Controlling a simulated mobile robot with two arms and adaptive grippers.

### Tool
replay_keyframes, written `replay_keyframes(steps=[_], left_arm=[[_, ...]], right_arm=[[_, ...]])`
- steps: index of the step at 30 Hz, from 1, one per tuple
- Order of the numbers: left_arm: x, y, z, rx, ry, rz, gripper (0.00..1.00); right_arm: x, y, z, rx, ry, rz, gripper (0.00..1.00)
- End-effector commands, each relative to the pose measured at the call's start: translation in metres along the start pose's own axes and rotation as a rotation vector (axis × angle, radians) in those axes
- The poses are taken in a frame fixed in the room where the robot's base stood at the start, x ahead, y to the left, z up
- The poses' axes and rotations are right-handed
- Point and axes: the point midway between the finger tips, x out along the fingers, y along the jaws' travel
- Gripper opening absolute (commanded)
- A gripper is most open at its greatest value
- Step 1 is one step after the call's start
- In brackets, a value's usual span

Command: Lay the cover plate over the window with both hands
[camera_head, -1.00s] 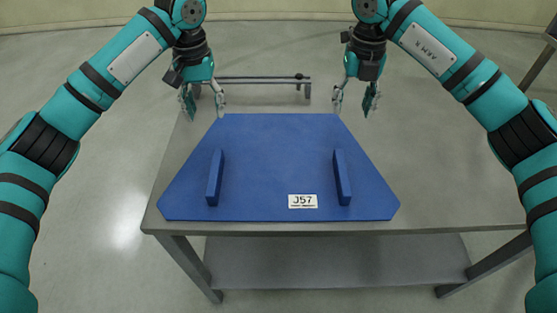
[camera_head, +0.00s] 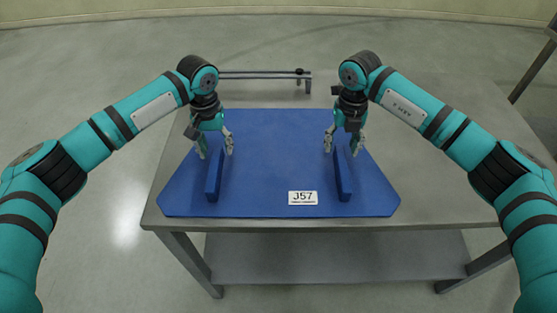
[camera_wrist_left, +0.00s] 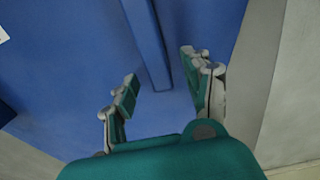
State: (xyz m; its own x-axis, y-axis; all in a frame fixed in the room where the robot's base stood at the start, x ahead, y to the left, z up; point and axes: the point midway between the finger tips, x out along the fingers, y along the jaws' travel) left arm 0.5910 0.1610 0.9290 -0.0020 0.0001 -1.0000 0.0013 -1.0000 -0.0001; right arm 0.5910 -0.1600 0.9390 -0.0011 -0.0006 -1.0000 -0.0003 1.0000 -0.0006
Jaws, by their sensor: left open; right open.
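The blue cover plate (camera_head: 275,150) lies flat on the grey table, with a label reading J57 (camera_head: 303,198) near its front edge. Two raised blue bars stand on it, a left bar (camera_head: 214,176) and a right bar (camera_head: 343,175). My left gripper (camera_head: 216,154) is open above the far end of the left bar. In the left wrist view its fingers (camera_wrist_left: 163,100) stand apart, with the left bar (camera_wrist_left: 148,45) running between and ahead of them. My right gripper (camera_head: 342,150) is open above the far end of the right bar. I cannot make out the window.
The grey table (camera_head: 430,200) is bare to the right of the plate. A low grey rail (camera_head: 262,75) stands at the table's far side. A shelf (camera_head: 340,258) lies under the table.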

Motion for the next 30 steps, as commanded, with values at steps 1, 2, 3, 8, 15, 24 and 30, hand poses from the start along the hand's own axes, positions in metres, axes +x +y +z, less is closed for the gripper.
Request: replay_keyframes(steps=[1,2,3,8,15,24,30], left_arm=[[0.008,0.000,0.000,0.000,-0.002,-0.001,0.50],[0.012,0.000,0.000,0.000,-0.002,-0.001,0.50],[0.016,0.000,0.000,0.000,-0.001,0.000,0.50],[0.027,0.000,0.000,0.000,0.000,0.000,0.50],[0.029,0.000,0.000,0.000,0.001,0.000,0.50],[0.029,0.000,0.000,0.000,0.000,0.000,0.24],[0.029,0.000,0.000,0.000,0.000,0.000,0.00]], right_arm=[[0.008,0.001,-0.001,0.000,0.003,0.001,0.50],[0.012,0.001,0.000,0.000,0.003,0.001,0.50],[0.016,0.000,0.000,0.001,0.002,0.001,0.50],[0.027,0.001,0.000,0.000,0.000,0.001,0.50],[0.029,0.000,0.000,0.000,0.000,0.000,0.50],[0.029,0.000,0.000,0.000,0.000,0.000,0.24],[0.029,0.000,0.000,0.000,0.000,0.000,0.00]])
